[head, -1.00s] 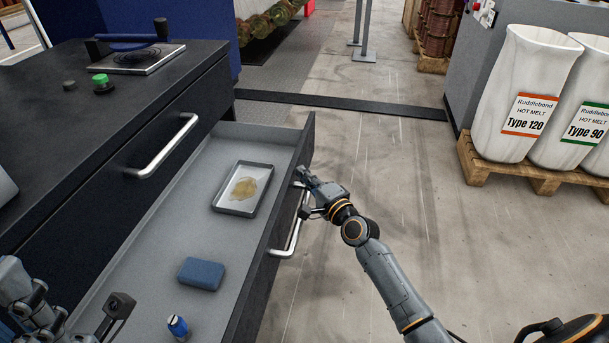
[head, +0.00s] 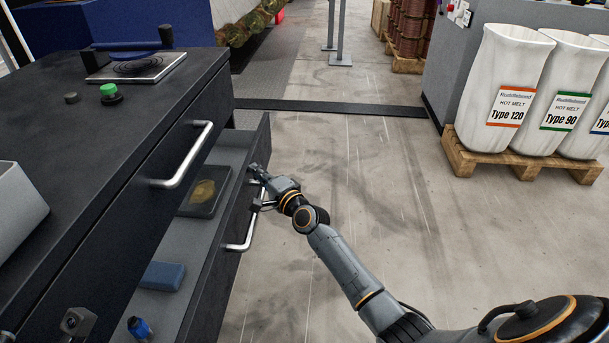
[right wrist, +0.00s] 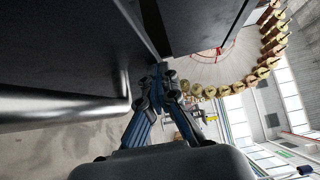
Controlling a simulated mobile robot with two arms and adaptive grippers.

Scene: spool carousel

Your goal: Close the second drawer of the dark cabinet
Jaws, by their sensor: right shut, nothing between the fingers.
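The dark cabinet (head: 60,240) stands at the left in the head view. Its second drawer (head: 212,285) is partly open below the closed top drawer, with a silver handle (head: 243,236) on its front. My right gripper (head: 256,173) is shut and empty at the outer face of the drawer front, near the far end of that handle. Whether it touches cannot be told. In the right wrist view, the shut fingers (right wrist: 160,92) point at a dark panel, and a silver bar (right wrist: 60,103) is at the left.
The drawer holds a dark tray (head: 205,192) with a yellowish stain, a blue block (head: 162,276) and a small blue bottle (head: 139,327). The top drawer's handle (head: 187,158) juts out above. Floor to the right is clear up to a pallet (head: 510,163) of white sacks.

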